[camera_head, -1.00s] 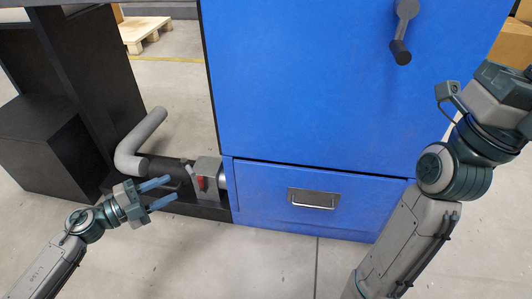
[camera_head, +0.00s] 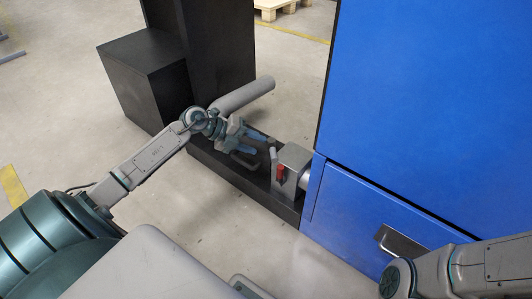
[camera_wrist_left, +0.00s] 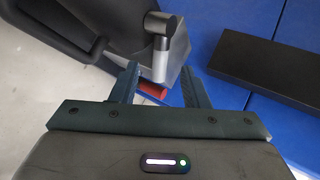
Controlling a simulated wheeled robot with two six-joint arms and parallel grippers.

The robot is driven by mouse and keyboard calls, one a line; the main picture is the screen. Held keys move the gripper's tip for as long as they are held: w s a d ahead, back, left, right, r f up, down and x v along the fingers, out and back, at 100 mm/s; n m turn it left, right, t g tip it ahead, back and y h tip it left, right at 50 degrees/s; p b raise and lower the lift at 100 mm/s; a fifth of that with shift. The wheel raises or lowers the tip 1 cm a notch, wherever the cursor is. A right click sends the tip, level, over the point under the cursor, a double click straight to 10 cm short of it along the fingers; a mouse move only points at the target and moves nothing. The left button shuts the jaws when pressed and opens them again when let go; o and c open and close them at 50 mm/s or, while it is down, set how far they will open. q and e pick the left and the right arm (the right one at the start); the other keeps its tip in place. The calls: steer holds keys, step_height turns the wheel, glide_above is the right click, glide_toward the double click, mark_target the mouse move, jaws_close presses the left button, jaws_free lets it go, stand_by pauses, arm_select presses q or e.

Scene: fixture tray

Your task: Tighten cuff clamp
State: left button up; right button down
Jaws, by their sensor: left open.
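A grey clamp block (camera_head: 294,160) with a red part (camera_head: 281,173) and a short light-grey lever (camera_head: 273,154) sits at the pipe end beside the blue cabinet. My left gripper (camera_head: 259,150) is open just left of the block, fingers pointing at it. In the left wrist view, a light-grey lever (camera_wrist_left: 160,62) with a black elbow top shows between and beyond the open fingers (camera_wrist_left: 158,85). A red cylinder (camera_wrist_left: 153,91) lies low between the fingers. I cannot tell whether either finger touches anything. My right gripper is out of view; only its arm shows at lower right.
The blue cabinet (camera_head: 420,110) with a drawer handle (camera_head: 402,242) blocks the right. A black box (camera_head: 143,80) stands behind. Floor in front is partly clear.

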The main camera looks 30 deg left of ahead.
mark_target(273, 151)
arm_select(q)
steer(key=shift+b+x, duration=0.95)
steer(key=shift+x, duration=1.4)
jaws_close()
